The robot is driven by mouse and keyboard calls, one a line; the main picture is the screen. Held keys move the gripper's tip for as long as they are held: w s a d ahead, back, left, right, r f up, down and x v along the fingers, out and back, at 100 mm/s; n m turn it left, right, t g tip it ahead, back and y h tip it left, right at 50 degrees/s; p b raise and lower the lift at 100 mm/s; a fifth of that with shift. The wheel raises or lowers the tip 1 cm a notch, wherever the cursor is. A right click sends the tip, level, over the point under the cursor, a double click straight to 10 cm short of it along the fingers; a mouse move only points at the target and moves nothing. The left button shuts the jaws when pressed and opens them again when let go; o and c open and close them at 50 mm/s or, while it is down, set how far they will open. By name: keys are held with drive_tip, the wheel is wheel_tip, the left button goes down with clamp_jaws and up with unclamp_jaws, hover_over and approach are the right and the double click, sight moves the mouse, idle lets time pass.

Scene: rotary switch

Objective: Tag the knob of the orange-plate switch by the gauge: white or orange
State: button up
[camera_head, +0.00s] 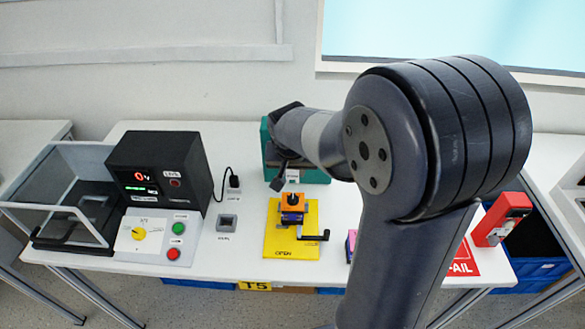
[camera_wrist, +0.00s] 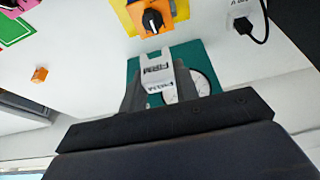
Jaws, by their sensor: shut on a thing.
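The orange-plate switch (camera_head: 292,201) has a black knob and sits in a yellow fixture. In the wrist view its black knob (camera_wrist: 152,20), with a white pointer line, stands on the orange plate (camera_wrist: 172,30). The round gauge (camera_wrist: 200,84) is on a teal panel behind the switch, partly covered by my fingers. My gripper (camera_wrist: 160,88) is shut on a white forked piece (camera_wrist: 157,68) with black lettering that seems to read FIRM. Its prongs point toward the knob, apart from it in the picture. In the head view my gripper (camera_head: 280,178) is just behind the switch.
A small orange block (camera_wrist: 39,74) lies off to the side. The yellow fixture (camera_head: 280,243) has a black lever. A black meter box (camera_head: 160,170) and a button panel (camera_head: 157,238) stand left. A red box (camera_head: 502,218) stands right. A black cable runs near the teal unit (camera_head: 312,173).

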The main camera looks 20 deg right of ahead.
drive_tip(key=shift+f, duration=0.15)
drive_tip(key=b, duration=0.5)
hover_over(293, 194)
drive_tip(key=s, duration=0.1)
drive_tip(key=shift+s+a+f, duration=0.1)
drive_tip(key=shift+f, duration=1.3)
drive_tip(key=shift+a+f, duration=0.1)
drive_tip(key=shift+f, duration=1.3)
drive_tip(key=shift+f+b, duration=0.15)
drive_tip(key=shift+b, duration=0.35)
drive_tip(key=shift+f+b, duration=0.3)
drive_tip(key=shift+f, duration=0.05)
drive_tip(key=shift+f+b, duration=0.55)
drive_tip(key=shift+f, duration=0.05)
drive_tip(key=o, duration=1)
drive_tip(key=shift+r, duration=0.1)
